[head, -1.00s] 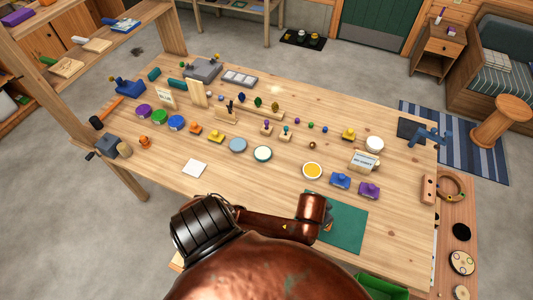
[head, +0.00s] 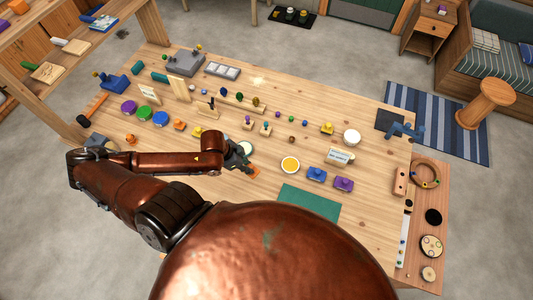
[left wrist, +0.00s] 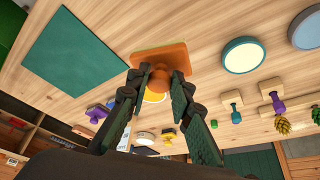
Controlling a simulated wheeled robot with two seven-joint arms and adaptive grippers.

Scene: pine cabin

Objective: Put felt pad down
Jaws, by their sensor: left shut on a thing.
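My left gripper (head: 240,158) is shut on the felt pad (head: 254,172), a flat orange rectangular piece over the wooden table (head: 345,215). In the left wrist view, the felt pad (left wrist: 150,54) has a greenish edge and a rounded brown knob, which sits between the fingers of the gripper (left wrist: 164,78). I cannot tell whether the pad touches the table. A green mat (head: 310,203) lies to the right of the gripper, near the table's front edge. My right gripper is not in view.
A pale round dish (head: 246,147) is right beside the gripper, partly hidden. A yellow-topped dish (head: 290,165), a blue block (head: 316,174) and a purple block (head: 343,184) stand to the right. The green mat is bare. My arm covers the table's front left.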

